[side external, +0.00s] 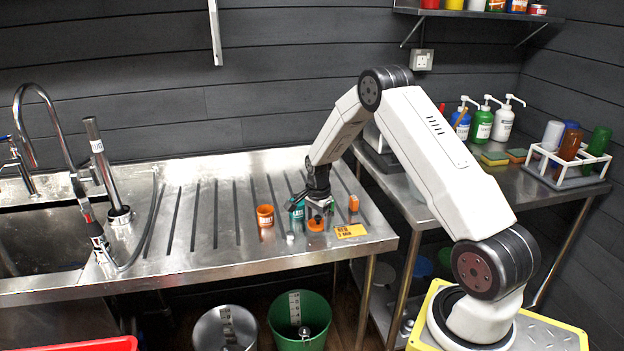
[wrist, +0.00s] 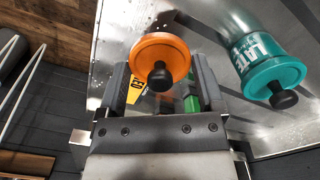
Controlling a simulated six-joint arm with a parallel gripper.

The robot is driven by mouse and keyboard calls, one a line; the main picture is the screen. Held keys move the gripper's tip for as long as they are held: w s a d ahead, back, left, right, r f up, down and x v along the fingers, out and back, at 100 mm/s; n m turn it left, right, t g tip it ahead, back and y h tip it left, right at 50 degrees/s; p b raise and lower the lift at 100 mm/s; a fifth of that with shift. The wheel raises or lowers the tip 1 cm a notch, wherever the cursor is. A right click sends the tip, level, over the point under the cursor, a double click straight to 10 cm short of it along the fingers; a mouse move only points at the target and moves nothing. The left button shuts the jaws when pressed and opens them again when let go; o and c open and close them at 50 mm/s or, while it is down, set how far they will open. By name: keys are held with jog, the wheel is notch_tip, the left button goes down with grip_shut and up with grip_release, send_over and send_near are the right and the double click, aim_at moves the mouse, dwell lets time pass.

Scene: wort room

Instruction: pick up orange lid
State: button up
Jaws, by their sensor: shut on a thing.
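The orange lid (wrist: 160,52), round with a black knob, sits between the fingers of my gripper (wrist: 161,80) in the wrist view. In the side external view the lid (side external: 316,225) shows low at the tip of my gripper (side external: 319,212), over the right part of the steel drainboard. My gripper is shut on it. I cannot tell whether the lid is clear of the surface.
A teal jar (wrist: 268,62) with a teal lid and black knob stands close beside my gripper. An orange block (side external: 353,203) and a yellow card (side external: 351,231) are to the right. The sink (side external: 40,245) is at left; the grooved drainboard (side external: 190,222) between is mostly clear.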

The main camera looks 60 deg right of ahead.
jog(key=s+a+r, duration=0.6)
jog(key=s+r, duration=0.3)
jog(key=s, duration=0.3)
jog(key=shift+s+r, duration=0.25)
jog(key=shift+r, duration=0.05)
dwell(0.5)
jog(key=w+d, duration=0.1)
jog(key=w, duration=0.8)
jog(key=w+d, duration=0.1)
jog(key=w, duration=0.7)
jog(key=w+d, duration=0.1)
jog(key=w, duration=0.8)
jog(key=shift+w+d+f, duration=0.2)
jog(key=shift+w+f, duration=0.05)
jog(key=shift+w, duration=0.05)
jog(key=shift+w+a+f, duration=0.1)
jog(key=shift+w+a, duration=0.15)
jog(key=shift+w, duration=0.35)
jog(key=shift+w+a+f, duration=0.1)
jog(key=shift+w+a, duration=0.1)
jog(key=shift+w, duration=0.35)
